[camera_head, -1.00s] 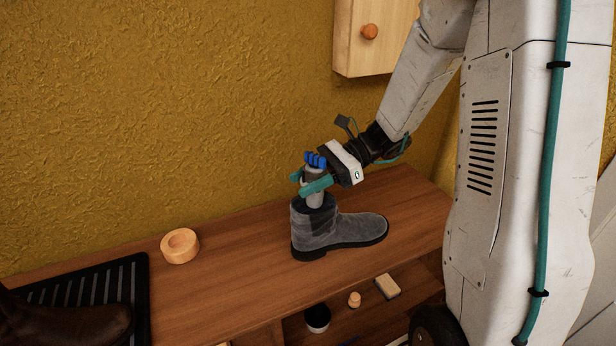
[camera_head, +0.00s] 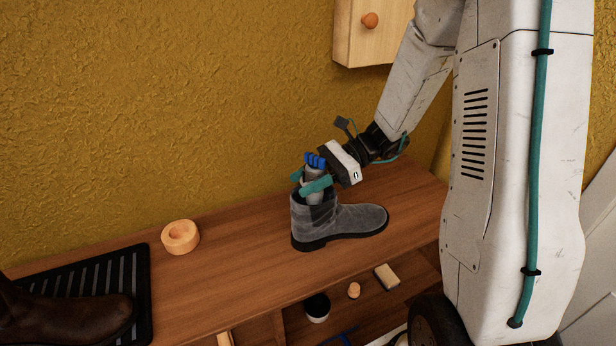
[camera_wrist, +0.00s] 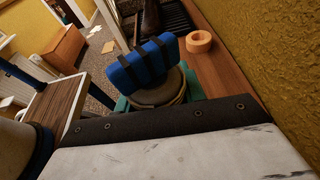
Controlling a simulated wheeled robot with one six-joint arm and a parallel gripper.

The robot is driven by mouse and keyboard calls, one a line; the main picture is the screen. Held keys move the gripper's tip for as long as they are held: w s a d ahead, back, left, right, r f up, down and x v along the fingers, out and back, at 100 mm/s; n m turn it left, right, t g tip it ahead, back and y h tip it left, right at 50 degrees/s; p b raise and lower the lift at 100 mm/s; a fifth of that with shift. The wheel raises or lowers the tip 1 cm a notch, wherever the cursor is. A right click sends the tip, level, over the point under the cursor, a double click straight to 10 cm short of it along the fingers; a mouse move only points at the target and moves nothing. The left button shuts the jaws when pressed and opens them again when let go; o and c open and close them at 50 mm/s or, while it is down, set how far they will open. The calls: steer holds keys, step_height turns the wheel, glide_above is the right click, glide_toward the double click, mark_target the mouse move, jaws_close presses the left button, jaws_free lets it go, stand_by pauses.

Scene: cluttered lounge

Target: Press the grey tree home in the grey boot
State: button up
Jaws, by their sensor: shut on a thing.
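The grey boot (camera_head: 338,226) stands upright on the wooden bench top, its toe to the right. The grey tree (camera_head: 313,188) stands in the boot's shaft, its lower part hidden inside and its upper part showing above the opening. My gripper (camera_head: 311,182), with green fingers, is shut on the tree just above the boot's rim. In the wrist view the tree's grey top (camera_wrist: 158,92) sits between the fingers, behind a blue strapped block (camera_wrist: 144,62). The boot is hidden in that view.
A brown boot (camera_head: 65,315) stands on a black ribbed tray (camera_head: 143,290) at the left. A brush (camera_head: 387,276) and a dark jar (camera_head: 317,307) sit on the shelf below. The textured wall is close behind.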

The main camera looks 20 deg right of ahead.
steer(key=shift+f, duration=0.95)
steer(key=o, duration=1.2)
steer(key=shift+c, duration=0.2)
steer(key=v, duration=0.7)
steer(key=shift+d+r, duration=0.15)
steer(key=shift+d, duration=0.25)
